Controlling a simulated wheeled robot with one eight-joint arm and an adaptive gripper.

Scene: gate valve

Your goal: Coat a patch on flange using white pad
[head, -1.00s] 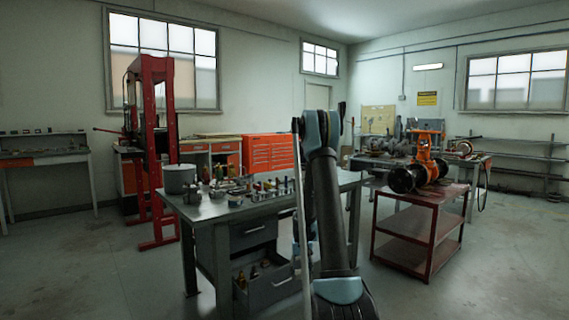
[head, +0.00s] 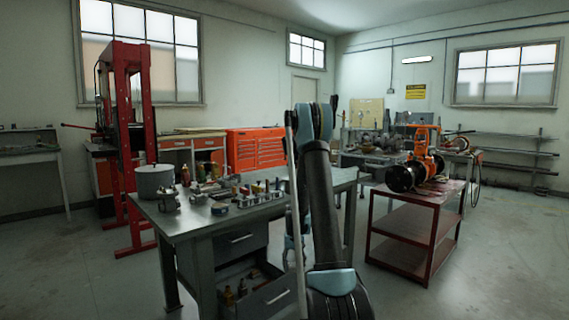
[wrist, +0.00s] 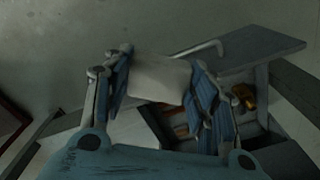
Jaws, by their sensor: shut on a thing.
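My gripper (wrist: 158,88) is shut on a white pad (wrist: 160,75), which sits between its blue-lined fingers in the wrist view. The pad is over the open bench drawer and the floor. In the head view my arm hides most of the gripper. The orange gate valve (head: 425,150) lies on a red cart at the right. Its dark round flange (head: 400,178) faces the front left. My gripper is well apart from the valve, and no coating on the flange can be made out.
A grey workbench (head: 185,222) with a pot (head: 155,181) and many small parts stands at the left. Its lower drawer (head: 272,300) is open. The red cart (head: 400,226) stands right of my arm, with clear floor (head: 500,255) beyond it.

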